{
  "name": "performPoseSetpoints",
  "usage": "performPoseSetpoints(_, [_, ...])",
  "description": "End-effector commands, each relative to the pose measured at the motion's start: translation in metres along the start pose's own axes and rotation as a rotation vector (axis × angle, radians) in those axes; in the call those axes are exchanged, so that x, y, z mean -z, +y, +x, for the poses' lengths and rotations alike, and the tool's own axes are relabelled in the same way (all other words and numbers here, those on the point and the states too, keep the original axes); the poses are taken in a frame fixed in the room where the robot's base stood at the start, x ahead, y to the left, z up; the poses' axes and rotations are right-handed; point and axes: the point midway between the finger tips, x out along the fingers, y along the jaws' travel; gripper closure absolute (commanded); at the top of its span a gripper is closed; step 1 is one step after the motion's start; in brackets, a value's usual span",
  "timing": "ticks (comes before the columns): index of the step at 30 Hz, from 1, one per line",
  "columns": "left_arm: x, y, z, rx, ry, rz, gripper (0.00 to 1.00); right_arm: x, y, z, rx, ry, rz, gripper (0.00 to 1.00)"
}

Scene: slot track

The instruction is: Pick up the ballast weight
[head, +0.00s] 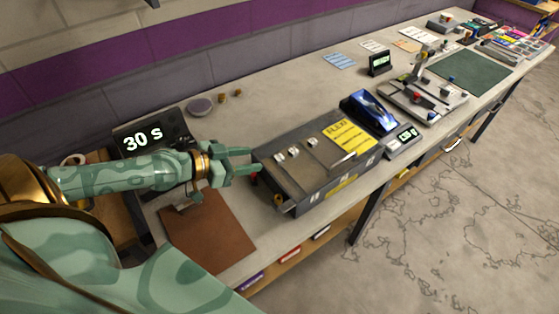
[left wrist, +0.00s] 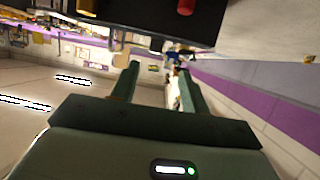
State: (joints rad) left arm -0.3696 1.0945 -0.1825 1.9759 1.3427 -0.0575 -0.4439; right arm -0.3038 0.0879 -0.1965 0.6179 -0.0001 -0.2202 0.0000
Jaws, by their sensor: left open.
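My left gripper (head: 243,161) is open with nothing between its fingers, at the near left end of a long dark grey track box (head: 335,185). Its two green fingers also show apart in the left wrist view (left wrist: 158,72). Small silver blocks (head: 280,156) (head: 293,149) sit on top of the box, apart from the fingers. Two small brass-coloured pieces (head: 222,97) (head: 237,92) stand on the bench behind, beside a round purple-grey disc (head: 199,106). I cannot tell which piece is the ballast weight. My right gripper is not in view.
A yellow label (head: 349,136) lies on the box. A "30 s" timer (head: 150,137) is behind my arm. A brown mat (head: 209,233) lies in front. The bench (head: 275,108) behind the box is mostly clear.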

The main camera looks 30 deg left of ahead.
Motion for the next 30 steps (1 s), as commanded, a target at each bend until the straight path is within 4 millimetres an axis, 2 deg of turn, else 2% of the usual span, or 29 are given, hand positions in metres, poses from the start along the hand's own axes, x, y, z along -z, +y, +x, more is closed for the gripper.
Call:
performPoseSetpoints(3, [0.002, -0.001, 0.018, 0.003, 0.005, -0.002, 0.55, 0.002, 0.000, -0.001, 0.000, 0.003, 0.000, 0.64])
performPoseSetpoints(11, [0.003, 0.002, 0.037, 0.001, 0.003, -0.002, 0.55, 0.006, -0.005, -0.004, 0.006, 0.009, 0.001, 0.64])
performPoseSetpoints(19, [0.003, 0.007, 0.076, 0.002, 0.002, -0.002, 0.55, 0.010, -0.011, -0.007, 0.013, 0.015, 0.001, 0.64])
performPoseSetpoints(27, [0.002, 0.007, 0.081, 0.000, -0.002, 0.001, 0.55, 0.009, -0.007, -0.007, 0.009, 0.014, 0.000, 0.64])
performPoseSetpoints(28, [0.002, 0.007, 0.081, 0.000, -0.002, 0.001, 0.57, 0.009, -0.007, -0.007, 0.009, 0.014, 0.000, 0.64])
performPoseSetpoints(30, [0.002, 0.007, 0.081, 0.000, -0.002, 0.001, 0.77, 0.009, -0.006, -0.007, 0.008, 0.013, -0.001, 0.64])
